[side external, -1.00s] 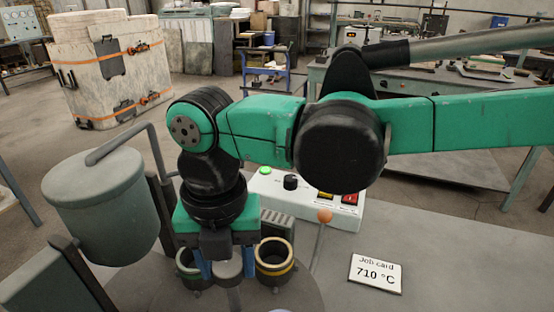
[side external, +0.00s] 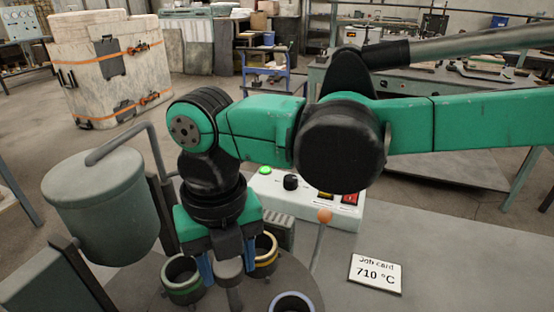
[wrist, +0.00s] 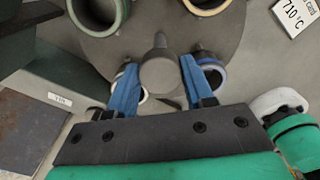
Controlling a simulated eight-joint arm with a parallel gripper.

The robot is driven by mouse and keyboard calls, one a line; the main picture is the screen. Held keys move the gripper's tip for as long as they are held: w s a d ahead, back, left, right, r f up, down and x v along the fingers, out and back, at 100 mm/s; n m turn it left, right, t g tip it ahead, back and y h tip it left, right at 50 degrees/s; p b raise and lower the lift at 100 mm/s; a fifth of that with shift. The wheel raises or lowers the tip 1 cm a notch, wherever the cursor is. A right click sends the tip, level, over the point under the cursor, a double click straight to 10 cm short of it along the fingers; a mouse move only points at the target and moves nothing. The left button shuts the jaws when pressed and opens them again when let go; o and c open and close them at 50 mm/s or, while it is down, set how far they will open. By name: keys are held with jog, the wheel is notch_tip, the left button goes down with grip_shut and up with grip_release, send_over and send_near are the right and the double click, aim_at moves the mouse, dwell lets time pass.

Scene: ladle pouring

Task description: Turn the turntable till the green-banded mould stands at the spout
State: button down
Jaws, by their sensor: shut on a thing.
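The round grey turntable (side external: 215,303) carries several moulds. The green-banded mould (side external: 183,283) stands at its left. The yellow-banded mould (side external: 266,253) is behind right, partly hidden by a finger. A blue-rimmed mould (side external: 293,303) is cut off at the bottom edge. My gripper (side external: 228,266) points down, its blue fingers shut on the grey hub knob (side external: 229,270) at the turntable's middle. The wrist view shows the knob (wrist: 158,72) between the fingers, with moulds partly hidden behind them. The grey vessel (side external: 105,205) hangs at the left; I cannot make out its spout.
The control box (side external: 315,203) with a lit green button stands behind right. A lever with an orange ball (side external: 324,216) rises close to the turntable's right. The job card (side external: 375,274) reads 710 °C. The bench right of it is clear.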

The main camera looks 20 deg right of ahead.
dwell(0.4)
jog(key=shift+c, duration=1.7)
grip_release()
jog(key=shift+r, duration=0.1)
jog(key=shift+r, duration=2.75)
